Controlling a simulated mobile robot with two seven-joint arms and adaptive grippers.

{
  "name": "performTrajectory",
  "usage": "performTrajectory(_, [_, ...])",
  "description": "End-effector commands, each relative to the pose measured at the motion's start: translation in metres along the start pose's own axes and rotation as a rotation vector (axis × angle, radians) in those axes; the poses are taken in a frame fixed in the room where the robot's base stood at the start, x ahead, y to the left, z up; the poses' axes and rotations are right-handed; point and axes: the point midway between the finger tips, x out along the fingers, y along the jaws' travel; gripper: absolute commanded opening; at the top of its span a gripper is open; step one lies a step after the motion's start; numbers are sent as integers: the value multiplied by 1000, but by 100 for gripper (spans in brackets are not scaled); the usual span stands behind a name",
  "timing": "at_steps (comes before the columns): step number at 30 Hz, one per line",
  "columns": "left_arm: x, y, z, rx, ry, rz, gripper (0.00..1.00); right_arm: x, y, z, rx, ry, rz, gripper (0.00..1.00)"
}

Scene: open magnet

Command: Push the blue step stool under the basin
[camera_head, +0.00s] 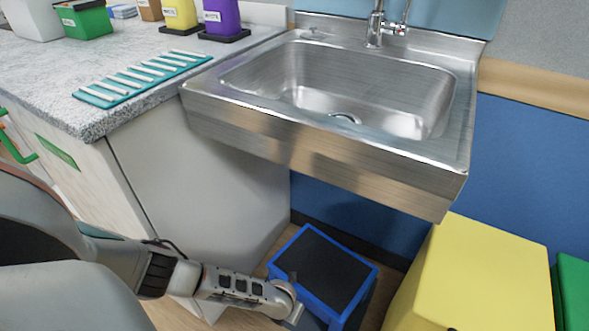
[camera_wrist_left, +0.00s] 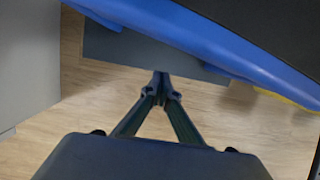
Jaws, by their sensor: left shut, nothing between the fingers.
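The blue step stool (camera_head: 360,294) has a black top and a blue rim. It stands on the floor below the front of the steel basin (camera_head: 325,150), between the cabinet and a yellow bin. In the left wrist view, its blue edge (camera_wrist_left: 215,45) crosses the top of the picture. My left gripper (camera_wrist_left: 160,76) is shut and empty, its fingertips at the grey part below the blue edge. I cannot tell whether they touch it. In the head view my left wrist is at the stool's near left side. My right gripper is not in view.
A white cabinet side (camera_head: 205,190) stands left of the stool, and a yellow bin (camera_head: 480,275) right of it. A green bin (camera_head: 573,290) is farther right. A blue wall (camera_head: 525,165) is behind. Bare wood floor (camera_wrist_left: 75,125) shows below my gripper.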

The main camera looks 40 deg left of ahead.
Motion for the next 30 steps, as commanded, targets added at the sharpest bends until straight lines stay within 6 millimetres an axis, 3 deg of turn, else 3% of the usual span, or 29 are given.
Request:
performTrajectory(1, [-20,-2,13,-1,-20,-5,0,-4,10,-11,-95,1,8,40])
performTrajectory(3, [-39,-3,17,-1,-24,-6,0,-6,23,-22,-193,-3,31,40])
performTrajectory(12, [-90,-2,10,-2,-14,-4,0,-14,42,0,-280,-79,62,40])
performTrajectory(18, [-101,0,3,0,-5,-1,0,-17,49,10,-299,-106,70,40])
performTrajectory(26, [-100,0,-2,-3,1,-1,0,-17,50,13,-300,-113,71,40])
performTrajectory(30, [-108,-27,-18,-73,11,-60,0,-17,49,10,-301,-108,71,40])
